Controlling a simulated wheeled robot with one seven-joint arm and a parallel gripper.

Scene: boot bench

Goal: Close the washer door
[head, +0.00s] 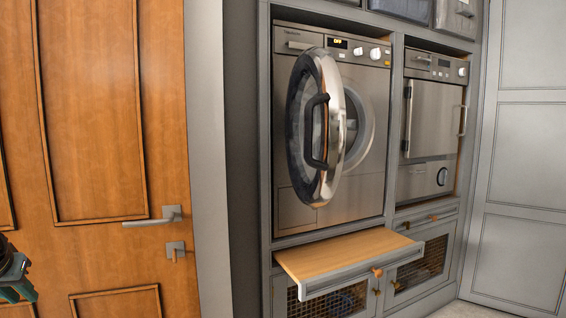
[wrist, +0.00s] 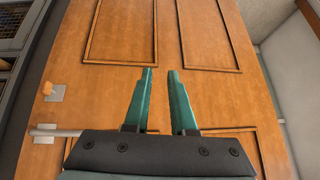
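The washer (head: 290,207) is a steel front-loader set in a grey cabinet. Its round door (head: 316,125) stands wide open, swung out to the left of the drum opening (head: 360,125), with a black handle on it. My gripper shows at the lower left edge of the head view (head: 18,282), in front of the wooden door and far to the left of the washer. In the wrist view my gripper (wrist: 160,72) has two teal fingers apart with nothing between them. The washer door is not in the wrist view.
A wooden room door (head: 100,120) with a lever handle (head: 153,218) stands on the left and also fills the wrist view (wrist: 155,90). A pull-out board (head: 340,262) juts out below the washer. A second appliance (head: 432,120) stands to the right. Floor shows at lower right.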

